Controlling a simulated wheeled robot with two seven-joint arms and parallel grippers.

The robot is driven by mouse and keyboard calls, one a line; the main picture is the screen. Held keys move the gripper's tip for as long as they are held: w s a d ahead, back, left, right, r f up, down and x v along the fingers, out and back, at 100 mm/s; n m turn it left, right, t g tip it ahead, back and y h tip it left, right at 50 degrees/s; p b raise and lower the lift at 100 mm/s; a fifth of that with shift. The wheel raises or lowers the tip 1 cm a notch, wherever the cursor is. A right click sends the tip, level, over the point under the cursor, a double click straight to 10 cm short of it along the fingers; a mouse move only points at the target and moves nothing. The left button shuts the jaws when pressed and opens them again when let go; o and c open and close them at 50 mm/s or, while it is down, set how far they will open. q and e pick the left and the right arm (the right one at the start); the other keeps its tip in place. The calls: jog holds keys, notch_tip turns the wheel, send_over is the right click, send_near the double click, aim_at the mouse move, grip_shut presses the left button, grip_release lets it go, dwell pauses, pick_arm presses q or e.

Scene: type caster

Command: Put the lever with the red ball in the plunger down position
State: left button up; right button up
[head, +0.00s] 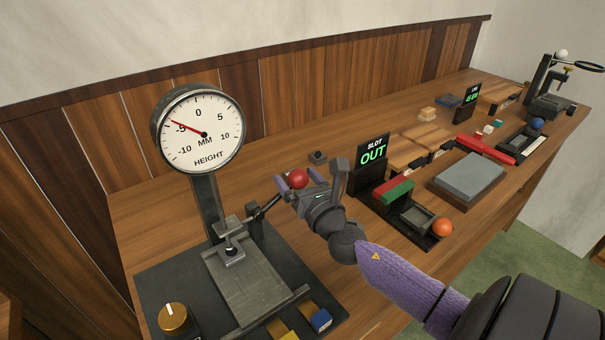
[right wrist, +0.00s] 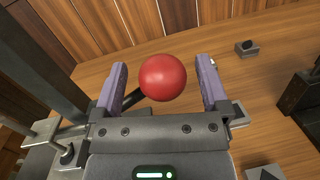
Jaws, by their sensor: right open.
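The lever's red ball (head: 298,178) sits on a dark rod that runs to the height gauge stand (head: 207,205). My right gripper (head: 300,182) is open, with a finger on either side of the ball. In the right wrist view the red ball (right wrist: 163,77) lies between the two purple fingers, with gaps on both sides, and the dark lever rod runs down-left behind it. The plunger (head: 231,250) stands over a grey plate (head: 250,285). The gauge needle (head: 188,128) points near -5. My left gripper is not in view.
A sign reading SLOT OUT (head: 373,150) stands right of my gripper, near a green and red block (head: 393,190) and an orange ball (head: 442,227). A brass knob (head: 173,318) is at the front left. A small dark block (head: 318,157) lies behind the ball.

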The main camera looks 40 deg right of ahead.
jog(key=r+b+v, duration=0.1)
jog(key=v, duration=0.8)
jog(key=shift+s+f, duration=0.35)
jog(key=shift+f, duration=0.15)
jog(key=shift+a, duration=0.1)
